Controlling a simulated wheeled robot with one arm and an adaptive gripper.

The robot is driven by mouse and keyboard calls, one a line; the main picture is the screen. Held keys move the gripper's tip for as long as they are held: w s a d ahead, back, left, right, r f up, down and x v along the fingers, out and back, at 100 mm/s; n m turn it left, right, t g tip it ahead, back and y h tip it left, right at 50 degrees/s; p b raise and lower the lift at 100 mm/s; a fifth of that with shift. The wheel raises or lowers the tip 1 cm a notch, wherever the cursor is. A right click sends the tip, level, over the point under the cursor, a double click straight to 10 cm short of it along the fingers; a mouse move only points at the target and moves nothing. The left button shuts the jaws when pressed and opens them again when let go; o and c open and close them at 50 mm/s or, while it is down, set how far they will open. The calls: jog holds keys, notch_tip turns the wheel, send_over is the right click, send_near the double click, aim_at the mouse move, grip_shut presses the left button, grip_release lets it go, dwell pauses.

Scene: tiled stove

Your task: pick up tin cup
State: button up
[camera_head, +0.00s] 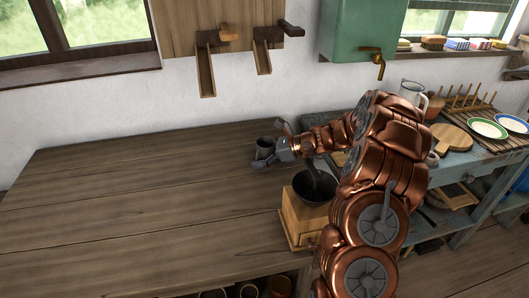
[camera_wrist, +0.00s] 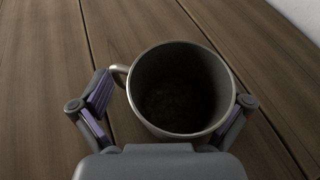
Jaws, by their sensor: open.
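The tin cup (camera_head: 264,147) stands upright on the wooden worktop, a grey metal mug. In the wrist view the cup (camera_wrist: 182,92) shows from above, with a dark inside and its handle on the left. My gripper (camera_head: 277,147) is at the cup's right side in the head view. In the wrist view my gripper (camera_wrist: 170,103) is open, with one finger on each side of the cup. The left finger is beside the handle with a gap to the cup wall. The right finger is close against the wall; I cannot tell whether it touches.
A wooden coffee grinder (camera_head: 303,218) with a dark bowl top stands at the worktop's right edge, under my arm. A blue side table (camera_head: 466,165) holds a cutting board (camera_head: 455,138), plates (camera_head: 487,129) and a white pitcher (camera_head: 412,92). The worktop's left part (camera_head: 120,200) is clear.

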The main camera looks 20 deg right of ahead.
jog(key=shift+c, duration=0.2)
jog(key=c, duration=1.1)
